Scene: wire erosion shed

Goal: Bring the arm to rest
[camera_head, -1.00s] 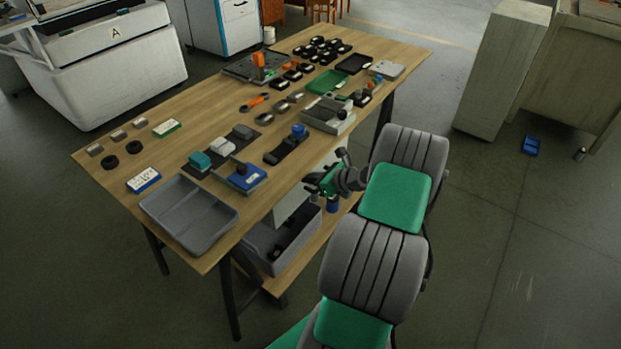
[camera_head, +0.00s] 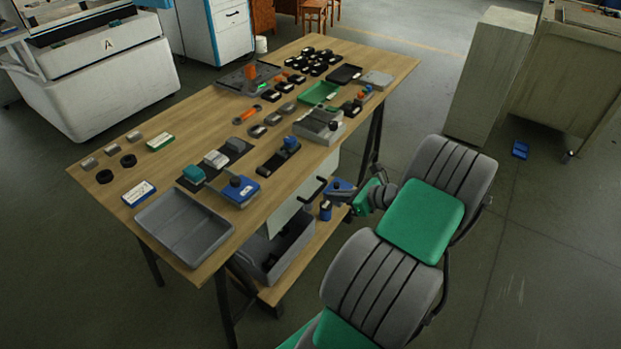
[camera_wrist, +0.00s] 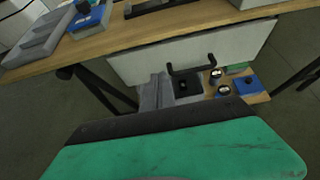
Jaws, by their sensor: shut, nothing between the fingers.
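My gripper (camera_head: 345,197) shows in the head view just off the right long side of the workbench, beside the drawer handle in the picture and below the level of the top. In the wrist view, a broad green and dark part of my own arm end fills the bottom, and the fingertips cannot be made out.
The wooden workbench (camera_head: 95,185) carries a grey tray (camera_head: 185,228), several small parts and fixtures. A white drawer front with a black handle (camera_wrist: 190,67) hangs under its edge. A grey bin (camera_head: 275,250) stands on the lower shelf.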

